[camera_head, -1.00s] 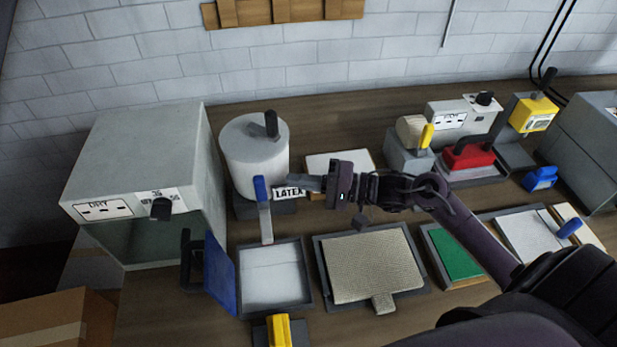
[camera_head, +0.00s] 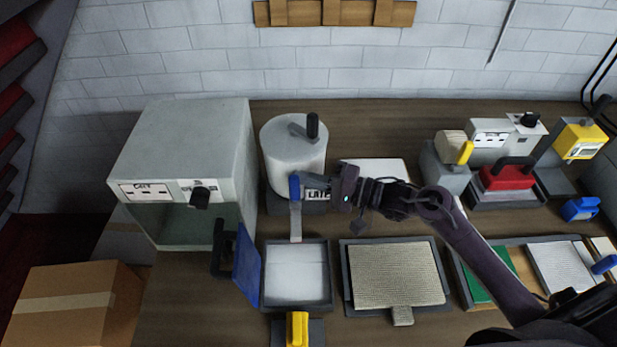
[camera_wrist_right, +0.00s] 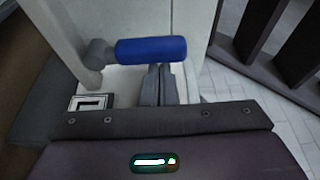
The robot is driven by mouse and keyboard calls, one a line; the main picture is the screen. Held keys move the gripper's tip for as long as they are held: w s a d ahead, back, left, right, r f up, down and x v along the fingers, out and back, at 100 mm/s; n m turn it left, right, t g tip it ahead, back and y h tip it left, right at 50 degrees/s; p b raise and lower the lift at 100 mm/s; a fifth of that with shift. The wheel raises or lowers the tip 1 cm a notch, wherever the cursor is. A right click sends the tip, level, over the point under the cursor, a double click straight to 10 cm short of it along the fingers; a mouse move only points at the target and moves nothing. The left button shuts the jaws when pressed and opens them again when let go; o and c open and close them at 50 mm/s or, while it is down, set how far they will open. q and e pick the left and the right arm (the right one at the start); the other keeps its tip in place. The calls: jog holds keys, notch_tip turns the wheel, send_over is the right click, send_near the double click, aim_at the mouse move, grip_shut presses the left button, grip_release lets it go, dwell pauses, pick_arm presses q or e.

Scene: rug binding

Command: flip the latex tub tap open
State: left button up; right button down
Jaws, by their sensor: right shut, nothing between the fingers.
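The latex tub (camera_head: 291,158) is a white cylinder with a black-handled lid, standing on a dark base behind the white tray. Its tap has a blue handle (camera_head: 294,187) standing upright above a pale spout, left of the partly covered LATEX label. My right gripper (camera_head: 306,183) reaches in from the right, shut and empty, its fingertips right beside the handle. In the right wrist view the blue handle (camera_wrist_right: 151,50) lies across the picture just beyond the shut fingertips (camera_wrist_right: 159,72); I cannot tell whether they touch. My left gripper is not in view.
A grey dryer box (camera_head: 185,150) stands left of the tub, its blue door panel (camera_head: 246,265) jutting forward. A white-filled tray (camera_head: 296,300) lies below the spout, with a mesh panel (camera_head: 398,275) to its right. A cardboard box (camera_head: 75,305) sits front left.

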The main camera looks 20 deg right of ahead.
jog(key=shift+s+a+n, duration=0.1)
jog(key=shift+s+n, duration=0.15)
jog(key=shift+n, duration=0.25)
jog(key=s+n+y, duration=0.1)
jog(key=n, duration=0.1)
jog(key=s+n+b, duration=0.1)
jog(key=n, duration=0.1)
jog(key=s+a+n+y, duration=0.1)
jog(key=s+n, duration=0.1)
jog(key=n, duration=0.1)
jog(key=shift+s+a+f+y+b, duration=0.1)
jog(key=shift+f+y+b, duration=0.2)
jog(key=shift+b, duration=0.1)
jog(key=shift+s+f, duration=0.1)
dwell(0.5)
jog(key=shift+f, duration=0.15)
